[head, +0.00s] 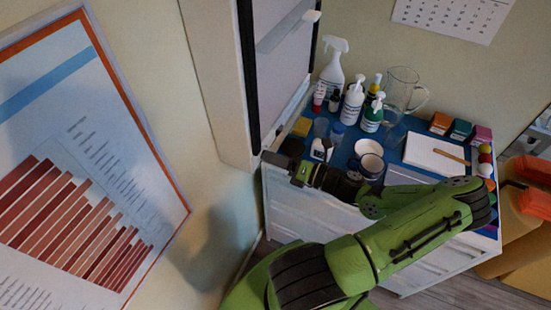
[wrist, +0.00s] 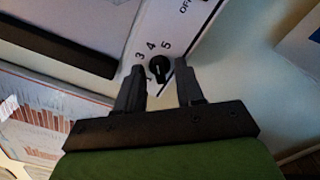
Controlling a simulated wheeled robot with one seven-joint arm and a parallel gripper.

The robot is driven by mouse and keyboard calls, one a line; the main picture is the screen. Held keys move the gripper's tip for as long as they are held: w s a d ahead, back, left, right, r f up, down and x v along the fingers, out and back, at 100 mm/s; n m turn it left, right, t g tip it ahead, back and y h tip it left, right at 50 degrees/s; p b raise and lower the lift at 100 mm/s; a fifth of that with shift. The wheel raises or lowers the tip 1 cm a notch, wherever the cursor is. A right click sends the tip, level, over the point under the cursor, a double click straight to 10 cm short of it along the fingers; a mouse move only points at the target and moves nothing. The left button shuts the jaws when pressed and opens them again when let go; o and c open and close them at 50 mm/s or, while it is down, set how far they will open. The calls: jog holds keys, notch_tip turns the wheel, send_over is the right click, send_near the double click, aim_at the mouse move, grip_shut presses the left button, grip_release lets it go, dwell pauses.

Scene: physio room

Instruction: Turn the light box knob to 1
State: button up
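The light box (head: 282,65) is a tall pale panel on the wall; its white frame (wrist: 190,28) crosses the top of the wrist view. The small black knob (wrist: 159,68) sits on this frame, with the printed numbers 3, 4 and 5 around it and OFF further up. I cannot see the number 1, and I cannot tell where the knob points. My gripper (wrist: 160,72) is open, one dark finger on each side of the knob with gaps visible. In the head view my gripper (head: 278,160) is at the light box's lower corner, hiding the knob.
A blue-topped cabinet (head: 340,140) stands beside the light box. Spray bottles (head: 332,70), a glass jug (head: 402,92), cups (head: 370,164) and a notepad (head: 432,154) crowd its top, close to my arm. A framed chart (head: 85,170) hangs on the left wall.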

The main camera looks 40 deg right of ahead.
grip_shut()
jog(key=shift+r+n+p, duration=0.1)
jog(key=shift+n+p, duration=0.25)
jog(key=shift+n, duration=0.05)
jog(key=shift+n+b, duration=0.5)
jog(key=shift+n, duration=12.3)
